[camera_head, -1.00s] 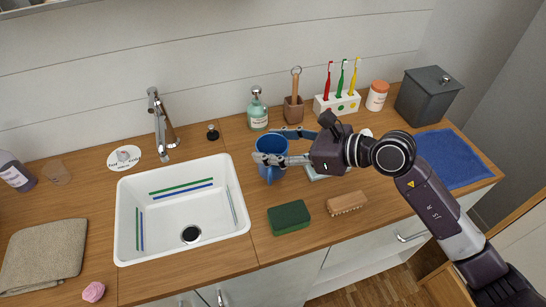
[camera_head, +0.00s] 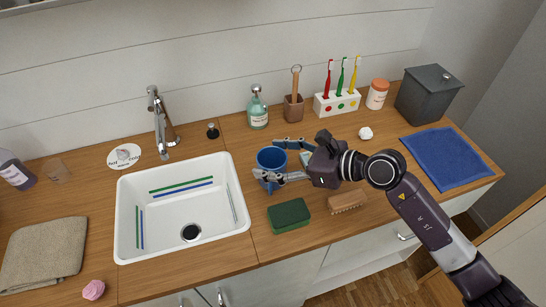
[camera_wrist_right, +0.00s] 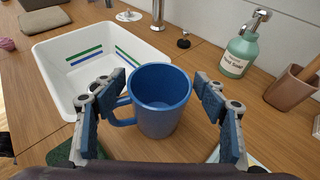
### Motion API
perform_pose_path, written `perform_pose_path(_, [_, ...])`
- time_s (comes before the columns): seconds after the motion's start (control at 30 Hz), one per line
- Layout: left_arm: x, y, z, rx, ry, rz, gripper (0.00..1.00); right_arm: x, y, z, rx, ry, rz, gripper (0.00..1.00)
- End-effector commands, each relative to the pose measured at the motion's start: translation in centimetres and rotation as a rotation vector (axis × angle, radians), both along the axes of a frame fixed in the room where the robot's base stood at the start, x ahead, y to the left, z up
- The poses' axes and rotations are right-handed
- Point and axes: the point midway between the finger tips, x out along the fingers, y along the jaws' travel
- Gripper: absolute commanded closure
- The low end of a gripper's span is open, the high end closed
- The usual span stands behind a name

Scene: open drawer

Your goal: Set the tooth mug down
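The blue tooth mug (camera_head: 270,159) stands upright on the wooden counter, just right of the sink. My right gripper (camera_head: 273,160) reaches in from the right, with one finger behind the mug and one in front. In the right wrist view the mug (camera_wrist_right: 161,100) sits between the two spread fingers of my right gripper (camera_wrist_right: 160,92). A clear gap shows on its right side. Its handle points left, close to the left finger, and I cannot tell whether they touch. The mug looks empty. My left gripper is not in view.
The white sink (camera_head: 125,220) is left of the mug. A green sponge (camera_head: 289,216) and a wooden brush (camera_head: 347,201) lie in front. A soap bottle (camera_head: 257,110), a brown holder (camera_head: 293,108) and a toothbrush stand (camera_head: 337,103) are behind. A blue towel (camera_head: 445,158) lies right.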

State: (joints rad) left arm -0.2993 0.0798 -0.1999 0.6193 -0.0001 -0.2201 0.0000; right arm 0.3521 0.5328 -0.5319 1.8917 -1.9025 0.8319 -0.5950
Motion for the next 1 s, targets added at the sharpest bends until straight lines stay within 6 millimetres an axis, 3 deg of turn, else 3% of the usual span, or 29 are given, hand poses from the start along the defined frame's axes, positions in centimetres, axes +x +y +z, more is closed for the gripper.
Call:
perform_pose_path(0.37, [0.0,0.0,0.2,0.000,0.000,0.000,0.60,-0.1,-0.3,0.4,-0.001,0.000,-0.001,0.33])
perform_pose_path(0.8, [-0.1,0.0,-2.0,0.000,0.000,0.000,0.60,-3.8,-7.5,3.4,-0.005,0.000,0.000,0.33])
perform_pose_path(1.0, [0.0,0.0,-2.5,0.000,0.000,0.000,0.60,-4.8,-9.5,4.5,-0.002,0.001,0.000,0.33])
